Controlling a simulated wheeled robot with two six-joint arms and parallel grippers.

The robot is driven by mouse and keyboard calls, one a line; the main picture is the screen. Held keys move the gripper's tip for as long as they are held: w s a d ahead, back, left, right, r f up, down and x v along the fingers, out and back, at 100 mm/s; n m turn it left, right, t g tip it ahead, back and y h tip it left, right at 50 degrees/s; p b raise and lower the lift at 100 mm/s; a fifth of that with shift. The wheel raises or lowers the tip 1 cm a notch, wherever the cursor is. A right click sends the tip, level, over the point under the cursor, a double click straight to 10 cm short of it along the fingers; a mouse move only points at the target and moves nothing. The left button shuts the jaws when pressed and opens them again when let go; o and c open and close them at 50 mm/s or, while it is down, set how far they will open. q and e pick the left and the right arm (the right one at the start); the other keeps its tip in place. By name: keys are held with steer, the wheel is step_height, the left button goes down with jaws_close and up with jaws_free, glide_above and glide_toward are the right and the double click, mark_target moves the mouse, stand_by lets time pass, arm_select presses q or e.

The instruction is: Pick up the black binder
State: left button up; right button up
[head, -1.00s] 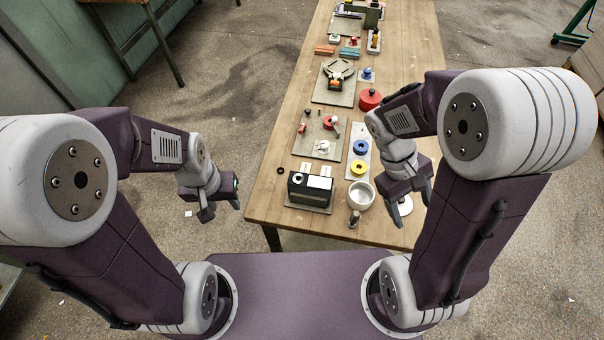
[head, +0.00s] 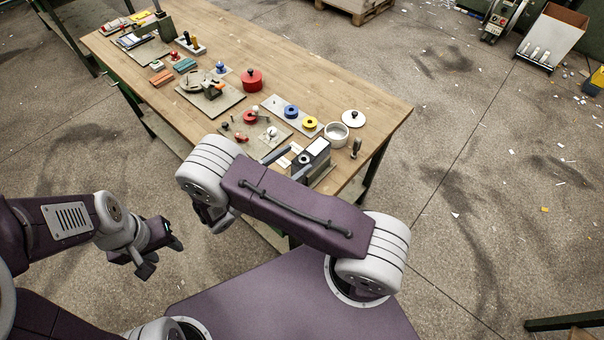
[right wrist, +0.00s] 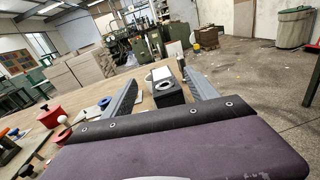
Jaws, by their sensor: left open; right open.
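The black binder (head: 318,147) stands upright near the table's front edge, with a white label on top and a pale ring on its end face. It also shows in the right wrist view (right wrist: 170,97), between my two finger lines. My right gripper (head: 298,154) is open, its fingers pointing at the binder from the left. It also shows in the right wrist view (right wrist: 160,79). I cannot tell whether the fingertips reach past the binder's near face. My right arm hides part of the table before it. My left gripper (head: 163,257) is open and empty, off the table over the floor.
A metal bowl (head: 336,135) and a small dark upright item (head: 356,148) stand just right of the binder. Blue (head: 291,112) and yellow (head: 309,123) rings lie on a plate behind it. A red pot (head: 251,80) stands farther back. The table's right side (head: 380,95) is mostly clear.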

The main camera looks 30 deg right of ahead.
mark_target(312, 151)
steer(key=f, duration=0.1)
steer(key=n, duration=0.1)
steer(key=s+f+t, duration=0.1)
steer(key=shift+s+a+f+n, duration=0.1)
steer(key=shift+a+f+n, duration=0.2)
steer(key=shift+f, duration=0.05)
steer(key=shift+f+t, duration=0.25)
steer(key=shift+t, duration=0.15)
steer(key=shift+r, duration=0.15)
steer(key=x, duration=0.3)
steer(key=shift+p, duration=0.35)
steer(key=shift+d, duration=0.3)
steer(key=shift+w+d, duration=0.3)
steer(key=p+x, duration=0.1)
steer(key=x, duration=0.2)
steer(key=shift+w+d+r, duration=0.15)
steer(key=shift+d, duration=0.2)
steer(key=shift+w+d, duration=0.15)
steer(key=shift+d, duration=0.2)
steer(key=shift+a, duration=0.15)
steer(key=c, duration=1)
arm_select(q)
steer(key=shift+d+r, duration=0.3)
steer(key=shift+r, duration=0.25)
steer(key=shift+d+r, duration=0.3)
steer(key=shift+r, duration=0.2)
arm_select(e)
jaws_close()
